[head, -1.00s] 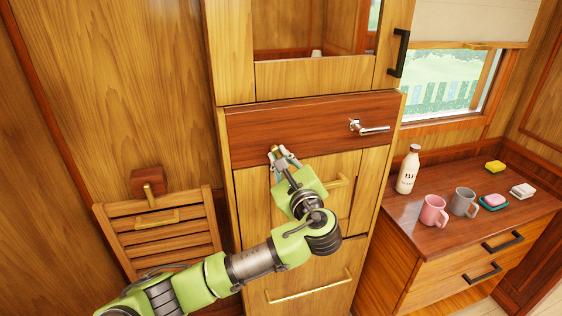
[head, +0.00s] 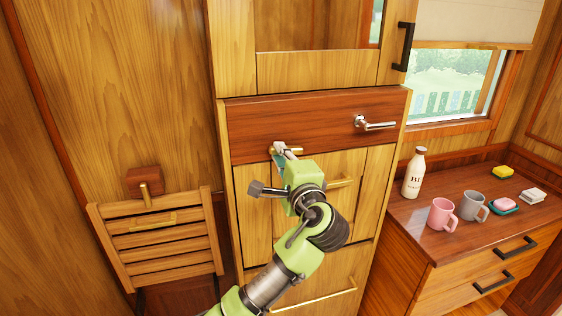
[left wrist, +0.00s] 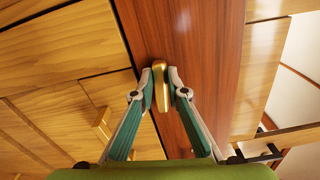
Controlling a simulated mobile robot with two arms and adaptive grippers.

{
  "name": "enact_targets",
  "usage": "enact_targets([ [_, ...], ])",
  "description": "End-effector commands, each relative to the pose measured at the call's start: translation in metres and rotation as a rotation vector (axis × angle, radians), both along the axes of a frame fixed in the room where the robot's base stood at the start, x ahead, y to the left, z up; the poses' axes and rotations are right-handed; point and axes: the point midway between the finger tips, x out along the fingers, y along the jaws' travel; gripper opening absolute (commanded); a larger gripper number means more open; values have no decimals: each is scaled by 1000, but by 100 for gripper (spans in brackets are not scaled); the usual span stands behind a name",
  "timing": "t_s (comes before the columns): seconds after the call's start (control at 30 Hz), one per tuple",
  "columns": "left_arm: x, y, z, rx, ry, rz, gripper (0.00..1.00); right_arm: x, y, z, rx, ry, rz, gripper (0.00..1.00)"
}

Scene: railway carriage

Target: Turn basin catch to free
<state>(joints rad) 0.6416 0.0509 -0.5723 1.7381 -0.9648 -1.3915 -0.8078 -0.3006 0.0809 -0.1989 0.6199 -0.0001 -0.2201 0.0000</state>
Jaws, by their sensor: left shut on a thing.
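The basin catch (head: 297,150) is a small brass bar at the lower left of the dark red-brown panel (head: 325,120) on the cabinet. It lies roughly level in the head view. My left gripper (head: 284,151) is at the catch, with fingers closed on it and partly hiding it. In the left wrist view, the brass catch (left wrist: 161,74) sits between the two fingertips (left wrist: 161,88), against the panel. My right gripper is in neither view.
A chrome lever handle (head: 375,124) is on the panel's right. A slatted folding panel (head: 155,240) hangs at the left under a block with a brass catch (head: 146,192). A bottle (head: 413,175), mugs and soap stand on the right counter (head: 430,240).

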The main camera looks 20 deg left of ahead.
Motion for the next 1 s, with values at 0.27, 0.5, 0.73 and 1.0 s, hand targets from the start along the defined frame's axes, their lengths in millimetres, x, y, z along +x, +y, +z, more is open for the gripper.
enact_targets([
  [0.27, 0, 0, -4, -103, -64, -1, 0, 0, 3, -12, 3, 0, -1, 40],
  [0.5, 0, 0, -3, -131, -84, 0, 0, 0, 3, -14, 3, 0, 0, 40],
  [0.73, 0, 0, -3, -135, -86, 1, 0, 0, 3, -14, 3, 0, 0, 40],
  [1.0, 0, 0, -3, -134, -86, 0, 31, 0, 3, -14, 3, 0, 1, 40],
])
